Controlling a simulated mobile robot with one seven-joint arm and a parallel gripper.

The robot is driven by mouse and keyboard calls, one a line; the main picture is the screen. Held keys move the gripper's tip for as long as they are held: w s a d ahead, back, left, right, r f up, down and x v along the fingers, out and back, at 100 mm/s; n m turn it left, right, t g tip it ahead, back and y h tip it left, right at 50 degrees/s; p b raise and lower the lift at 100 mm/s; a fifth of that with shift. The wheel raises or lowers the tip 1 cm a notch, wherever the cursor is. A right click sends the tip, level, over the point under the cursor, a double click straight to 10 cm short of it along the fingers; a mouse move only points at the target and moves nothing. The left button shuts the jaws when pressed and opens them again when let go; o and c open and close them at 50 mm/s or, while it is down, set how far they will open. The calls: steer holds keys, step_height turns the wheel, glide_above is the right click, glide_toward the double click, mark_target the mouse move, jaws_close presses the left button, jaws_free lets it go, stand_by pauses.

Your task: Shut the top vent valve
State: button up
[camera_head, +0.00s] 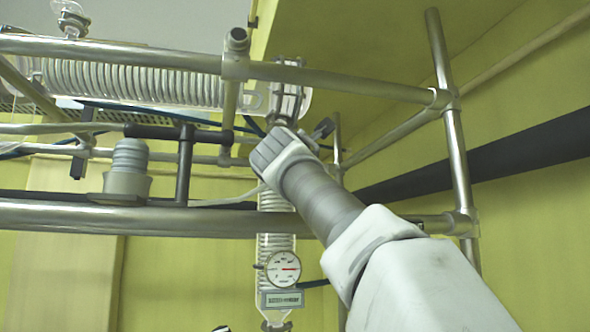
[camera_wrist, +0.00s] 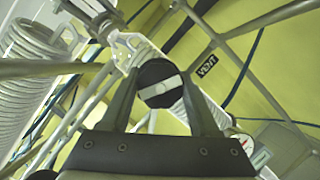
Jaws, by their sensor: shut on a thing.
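The vent valve's round black knob (camera_wrist: 157,74) with a pale bar across it sits between the fingertips in the wrist view. My gripper (camera_wrist: 160,86) is shut on the knob, one finger on each side. A black VENT label (camera_wrist: 207,66) is just right of the knob. In the head view my gripper (camera_head: 288,100) reaches up to the glass column's upper right end, and I cannot make out the knob there.
Metal frame rails (camera_head: 350,85) cross above, and a lower rail (camera_head: 130,220) runs below my gripper. A horizontal coiled glass condenser (camera_head: 140,82) lies at left. A pressure gauge (camera_head: 283,269) hangs below on a vertical glass column. A grey stirrer motor (camera_head: 128,170) stands left.

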steer(key=m+g+p, duration=0.1)
steer(key=m, duration=0.2)
steer(key=m+g+h+p, duration=0.1)
steer(key=m+p, duration=0.1)
steer(key=m, duration=0.1)
steer(key=shift+r, duration=0.15)
steer(key=m, duration=0.2)
steer(key=m+g+p, duration=0.1)
steer(key=m, duration=0.1)
steer(key=shift+f+g, duration=0.2)
steer(key=shift+g, duration=0.1)
steer(key=shift+m, duration=0.3)
steer(key=o, duration=1.4)
steer(key=shift+s+a+r+b, duration=0.3)
steer(key=shift+s+b, duration=0.25)
steer(key=shift+s, duration=2.35)
steer(key=shift+s+a+r+b, duration=0.3)
steer(key=shift+s+b, duration=0.3)
steer(key=shift+s, duration=2.25)
steer(key=shift+s+a+r+b, duration=0.3)
steer(key=shift+s+b, duration=0.25)
steer(key=shift+s, duration=2.35)
